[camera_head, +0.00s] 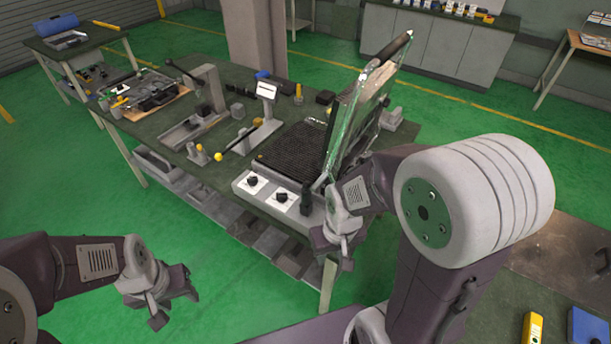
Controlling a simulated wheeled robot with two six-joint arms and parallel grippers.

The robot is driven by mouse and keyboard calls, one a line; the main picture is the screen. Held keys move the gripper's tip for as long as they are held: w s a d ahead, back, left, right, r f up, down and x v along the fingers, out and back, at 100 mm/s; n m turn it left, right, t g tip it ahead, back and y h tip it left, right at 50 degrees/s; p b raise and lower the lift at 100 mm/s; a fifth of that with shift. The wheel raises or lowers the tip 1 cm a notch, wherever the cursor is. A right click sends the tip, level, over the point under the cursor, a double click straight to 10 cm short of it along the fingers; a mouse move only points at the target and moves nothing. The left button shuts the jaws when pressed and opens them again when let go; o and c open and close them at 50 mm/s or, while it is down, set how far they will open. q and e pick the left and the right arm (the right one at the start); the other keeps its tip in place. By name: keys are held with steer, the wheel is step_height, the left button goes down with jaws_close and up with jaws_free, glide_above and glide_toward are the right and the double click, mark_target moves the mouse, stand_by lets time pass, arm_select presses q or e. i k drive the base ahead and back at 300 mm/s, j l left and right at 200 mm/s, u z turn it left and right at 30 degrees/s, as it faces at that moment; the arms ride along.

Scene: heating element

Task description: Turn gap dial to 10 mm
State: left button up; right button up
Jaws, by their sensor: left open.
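The machine (292,146) on the workbench has a dark ribbed bed and a raised lid with a glass-like sheet (347,118). Two black dials sit on white plates on its pale front panel: a left dial (252,181) and a right dial (281,197). The labels are too small to read, so I cannot tell which is the gap dial or its setting. My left gripper (156,312) is open and empty, low over the floor in front of the bench and far from the dials. My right gripper (345,258) hangs at the panel's right front corner, apart from the dials; its jaws are unclear.
A black upright handle (305,199) stands right of the dials. A yellow-knobbed lever (219,157) and a small press (207,90) stand left of the machine. My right arm hides the bench's right side. Green floor is clear in front of the bench.

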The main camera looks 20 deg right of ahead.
mark_target(251, 181)
steer(key=i+j+u, duration=0.1)
steer(key=i+u, duration=0.15)
steer(key=i, duration=0.25)
steer(key=i+u, duration=0.25)
steer(key=i, duration=0.3)
